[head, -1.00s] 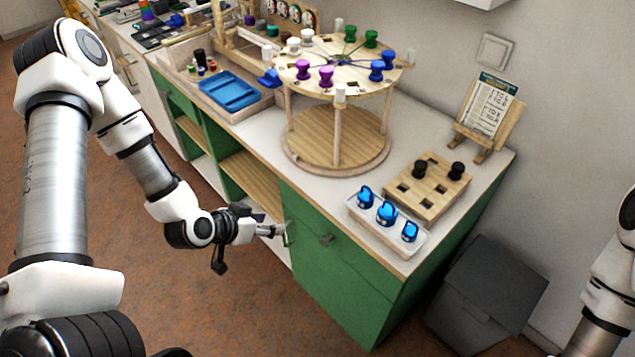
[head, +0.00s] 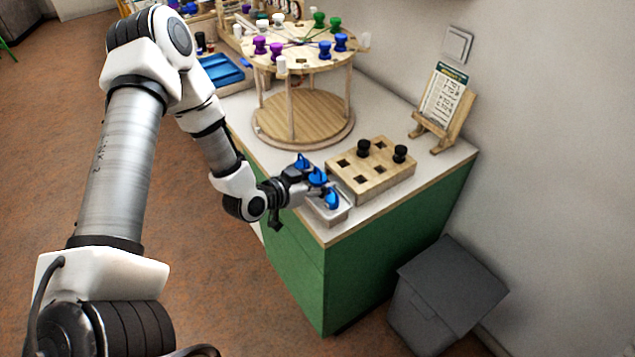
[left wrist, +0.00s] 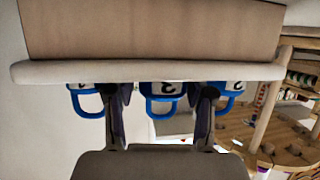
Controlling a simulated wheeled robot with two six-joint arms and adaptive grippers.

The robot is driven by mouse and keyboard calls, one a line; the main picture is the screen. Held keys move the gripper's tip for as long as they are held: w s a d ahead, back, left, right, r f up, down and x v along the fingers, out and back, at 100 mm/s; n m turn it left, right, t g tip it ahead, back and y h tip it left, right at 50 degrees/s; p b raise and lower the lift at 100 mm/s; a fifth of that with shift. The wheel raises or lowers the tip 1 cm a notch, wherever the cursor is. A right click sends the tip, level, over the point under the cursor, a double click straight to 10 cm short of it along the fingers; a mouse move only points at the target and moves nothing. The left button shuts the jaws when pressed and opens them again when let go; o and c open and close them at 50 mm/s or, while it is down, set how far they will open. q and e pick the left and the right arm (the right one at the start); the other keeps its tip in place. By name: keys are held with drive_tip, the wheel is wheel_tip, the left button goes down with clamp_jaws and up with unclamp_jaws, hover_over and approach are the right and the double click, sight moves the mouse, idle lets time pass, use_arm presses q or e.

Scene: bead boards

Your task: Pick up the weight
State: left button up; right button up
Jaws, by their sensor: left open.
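Blue weights with looped handles stand in a white tray (head: 332,216) at the counter's front edge: a far one (head: 303,161), a middle one (head: 318,177) and a near one (head: 331,199). My left gripper (head: 310,183) is open at the tray, level with the middle weight. In the left wrist view, which looks upside down, the middle weight (left wrist: 162,107) shows its handle and a number label between my two fingers (left wrist: 160,100). The other weights (left wrist: 86,102) (left wrist: 226,100) lie outside the fingers. Contact cannot be told. My right gripper is out of view.
A wooden block (head: 372,183) with square holes and two black knobs stands behind the tray. A round two-tier wooden stand (head: 300,125) with coloured knobs is further left. A card on an easel (head: 440,105) stands near the wall. A grey bin (head: 440,300) is on the floor.

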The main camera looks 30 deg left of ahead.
sight(317, 169)
use_arm(q)
drive_tip(key=shift+s+a, duration=0.15)
clamp_jaws()
drive_tip(key=shift+r, duration=0.15)
drive_tip(key=shift+r, duration=0.25)
wheel_tip(317, 169, up, 3)
drive_tip(key=shift+f, duration=0.2)
drive_tip(key=shift+s+a+r+p, duration=0.35)
drive_tip(key=shift+s+a, duration=0.25)
drive_tip(key=shift+a, duration=0.2)
drive_tip(key=s+a+p, duration=0.8)
drive_tip(key=a+p, duration=0.3)
drive_tip(key=shift+s+r+p, duration=0.3)
drive_tip(key=shift+r, duration=0.15)
